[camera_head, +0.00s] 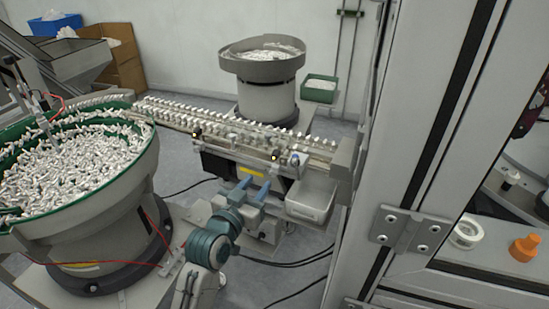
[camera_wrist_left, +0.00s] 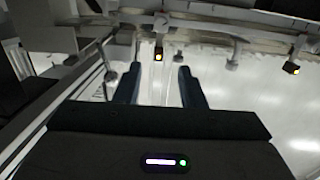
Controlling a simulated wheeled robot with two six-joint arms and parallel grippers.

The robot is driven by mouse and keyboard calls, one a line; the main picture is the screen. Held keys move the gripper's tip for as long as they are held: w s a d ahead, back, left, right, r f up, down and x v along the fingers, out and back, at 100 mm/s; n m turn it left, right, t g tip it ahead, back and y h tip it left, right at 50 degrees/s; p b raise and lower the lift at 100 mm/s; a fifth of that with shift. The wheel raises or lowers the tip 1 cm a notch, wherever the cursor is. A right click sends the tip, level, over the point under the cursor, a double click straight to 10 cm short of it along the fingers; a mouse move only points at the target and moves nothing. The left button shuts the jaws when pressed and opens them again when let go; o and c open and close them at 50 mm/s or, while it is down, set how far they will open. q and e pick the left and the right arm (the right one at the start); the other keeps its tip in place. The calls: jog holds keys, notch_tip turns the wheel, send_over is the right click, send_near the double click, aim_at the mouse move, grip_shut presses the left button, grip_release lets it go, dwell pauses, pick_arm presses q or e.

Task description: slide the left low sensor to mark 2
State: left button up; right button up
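Two small dark sensors with yellow lights sit low along the near side of the feeder track: one to the left (camera_head: 196,132) and one further right (camera_head: 275,156). My left gripper (camera_head: 254,182) is open and empty, with its blue fingers below and in front of the track. In the left wrist view one lit sensor (camera_wrist_left: 158,53) shows beyond the gap between the open fingers, apart from them. The numbered marks are too small to make out. My right gripper is out of view.
A bowl feeder (camera_head: 135,195) full of white parts stands at the left. A second bowl (camera_head: 265,70) is behind the track. A pale bin (camera_head: 311,198) sits right of my gripper. A grey frame post (camera_head: 425,130) blocks the right side. Cables lie on the floor.

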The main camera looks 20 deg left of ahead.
aim_at(274, 157)
pick_arm(q)
jog(key=w+p, duration=0.1)
jog(key=w, duration=0.2)
jog(key=w+d+r+p, duration=0.1)
jog(key=w, duration=0.3)
jog(key=w+p, duration=0.1)
jog(key=w, duration=0.2)
jog(key=shift+w+d+r, duration=0.15)
jog(key=shift+d+r, duration=0.1)
jog(key=shift+r, duration=0.05)
jog(key=shift+c, duration=0.3)
grip_shut()
